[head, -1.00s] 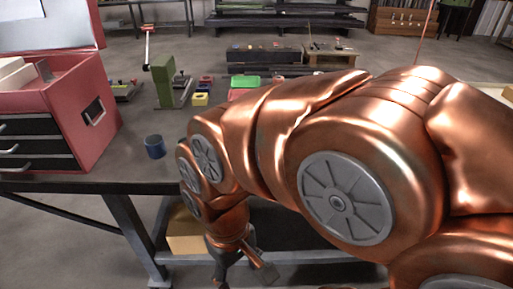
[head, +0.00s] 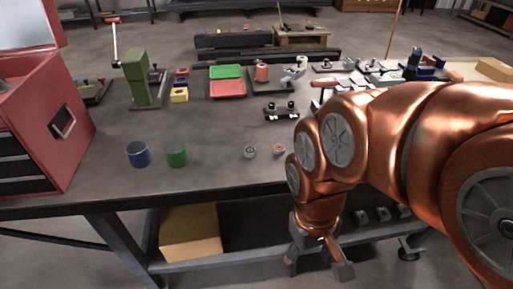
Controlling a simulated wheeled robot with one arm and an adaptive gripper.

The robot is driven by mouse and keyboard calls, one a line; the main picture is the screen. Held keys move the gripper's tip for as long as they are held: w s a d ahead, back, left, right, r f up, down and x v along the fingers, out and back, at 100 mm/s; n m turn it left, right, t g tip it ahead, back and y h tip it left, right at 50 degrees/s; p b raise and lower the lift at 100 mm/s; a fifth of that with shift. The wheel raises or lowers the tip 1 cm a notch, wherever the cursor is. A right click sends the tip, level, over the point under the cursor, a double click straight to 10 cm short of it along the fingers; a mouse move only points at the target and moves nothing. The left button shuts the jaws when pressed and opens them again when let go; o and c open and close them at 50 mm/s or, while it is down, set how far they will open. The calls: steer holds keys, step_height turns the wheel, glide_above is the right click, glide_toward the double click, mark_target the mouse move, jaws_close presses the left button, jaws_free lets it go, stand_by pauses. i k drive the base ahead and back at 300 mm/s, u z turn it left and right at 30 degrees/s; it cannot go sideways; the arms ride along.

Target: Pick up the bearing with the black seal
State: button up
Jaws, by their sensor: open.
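Two small ring-shaped bearings lie flat near the front of the table in the head view. The left bearing (head: 250,152) looks grey with a dark middle. The right bearing (head: 279,150) has a reddish middle. The left one appears to be the one with the black seal, though it is small in the picture. My gripper (head: 318,264) hangs pointing down in front of the table's front edge, to the right of the bearings and lower in the picture. Its fingers are spread, with nothing between them.
A blue cup (head: 138,154) and a green cup (head: 176,153) stand left of the bearings. A red toolbox (head: 45,125) is at the far left. A black fixture (head: 282,112) and red and green trays (head: 227,88) sit behind. A cardboard box (head: 191,232) is on the lower shelf.

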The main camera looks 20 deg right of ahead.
mark_target(249, 152)
steer(key=u, duration=1.25)
steer(key=k, duration=0.6)
steer(key=u, duration=0.75)
